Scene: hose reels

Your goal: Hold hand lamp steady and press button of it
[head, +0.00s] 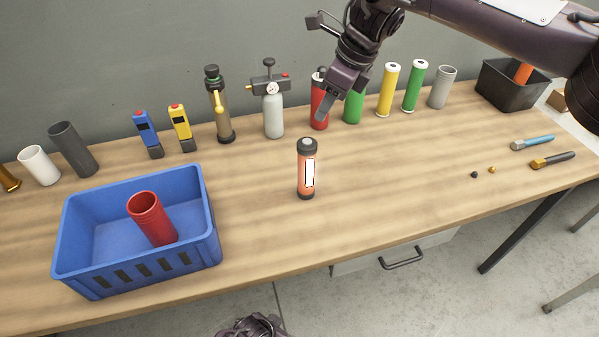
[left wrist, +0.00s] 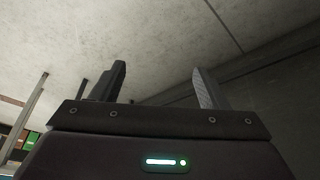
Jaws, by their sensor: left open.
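The hand lamp (head: 308,173), an orange cylinder with black ends and a white label panel, stands upright on the wooden table (head: 400,170) near its middle. A grey round piece shows on its top. My right gripper (head: 326,108) comes in from the upper right and is above and behind the lamp in the picture, apart from it, overlapping the red cylinder. Its finger gap is not clear. My left gripper (left wrist: 161,85) is open with nothing between its fingers in the left wrist view. Only a dark part of my left arm shows at the head view's bottom edge, below the table edge.
A blue crate (head: 75,225) holding a red tube (head: 151,220) stands left. Along the back stand several tubes, two handheld meters (head: 147,132), a pump-like device (head: 219,105) and a gauge bottle (head: 272,115). A black bin (head: 510,88) and two tools (head: 553,160) lie right. Table around the lamp is clear.

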